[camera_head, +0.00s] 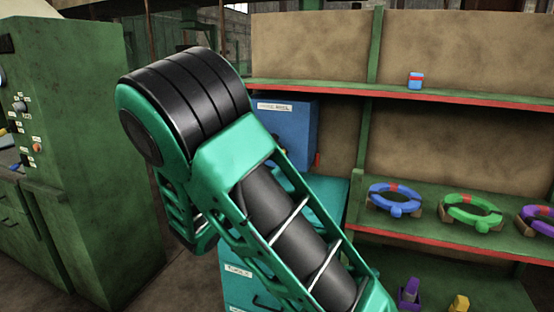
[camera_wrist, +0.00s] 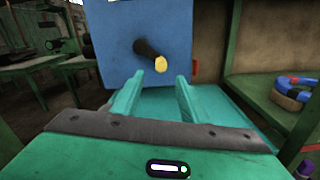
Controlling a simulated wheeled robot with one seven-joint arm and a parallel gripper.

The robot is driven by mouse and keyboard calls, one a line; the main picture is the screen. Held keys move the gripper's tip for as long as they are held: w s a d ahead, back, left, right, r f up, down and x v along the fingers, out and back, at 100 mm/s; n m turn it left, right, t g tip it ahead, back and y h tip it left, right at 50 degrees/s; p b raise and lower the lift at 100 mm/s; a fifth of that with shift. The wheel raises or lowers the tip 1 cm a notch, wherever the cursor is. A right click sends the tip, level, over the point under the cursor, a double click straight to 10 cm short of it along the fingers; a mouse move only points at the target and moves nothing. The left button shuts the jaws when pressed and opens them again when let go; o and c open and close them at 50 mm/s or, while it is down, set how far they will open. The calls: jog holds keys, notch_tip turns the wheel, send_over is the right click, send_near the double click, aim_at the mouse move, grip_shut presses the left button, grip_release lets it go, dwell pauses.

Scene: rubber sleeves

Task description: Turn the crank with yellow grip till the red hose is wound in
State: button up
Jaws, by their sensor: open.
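The blue box (camera_wrist: 115,40) fills the upper middle of the wrist view. A dark crank handle with a yellow grip (camera_wrist: 160,64) sticks out of its front toward my camera. My gripper (camera_wrist: 159,78) is open, its two green fingers on either side of the yellow grip's line in the picture; I see no contact. A small red piece (camera_wrist: 194,68) shows at the box's right side; I cannot tell if it is the red hose. In the head view the blue box (camera_head: 290,112) is partly behind my arm, which hides the crank and my gripper.
The box stands on a teal cabinet (camera_head: 240,290). A green shelf (camera_head: 440,235) at right carries blue, green and purple rings, with a small blue-red block (camera_head: 415,80) above. A green machine cabinet (camera_head: 95,150) stands at left.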

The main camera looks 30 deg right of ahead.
jog(key=x, duration=1)
jog(key=shift+d, duration=0.2)
jog(key=shift+c, duration=0.5)
grip_shut()
